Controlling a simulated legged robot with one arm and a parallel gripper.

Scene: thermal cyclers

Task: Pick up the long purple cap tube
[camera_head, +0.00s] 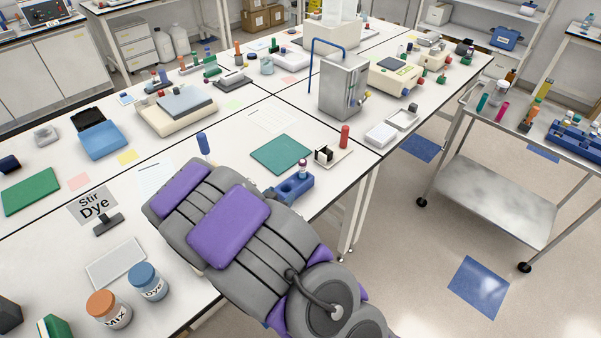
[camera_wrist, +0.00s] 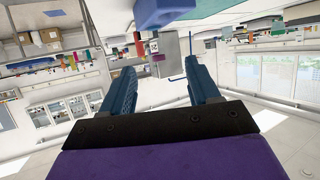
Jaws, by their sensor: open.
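A tube with a dark purple cap (camera_head: 302,165) stands upright in a blue rack (camera_head: 294,189) near the bench's right edge. In the wrist view, which is upside down, the blue rack (camera_wrist: 172,10) is at the top. The tube hangs below it, its purple cap (camera_wrist: 158,58) appearing between my fingers in the picture, apart from both. My gripper (camera_wrist: 157,65) is open and empty, with a blue finger on each side. In the head view my arm hides the gripper, and part of the rack lies behind the arm.
A green mat (camera_head: 282,154), a small white stand with black blocks (camera_head: 325,155) and a red tube (camera_head: 345,136) are beyond the rack. A blue tube (camera_head: 203,143) stands just past my arm. A metal cart (camera_head: 497,190) stands right, across open floor.

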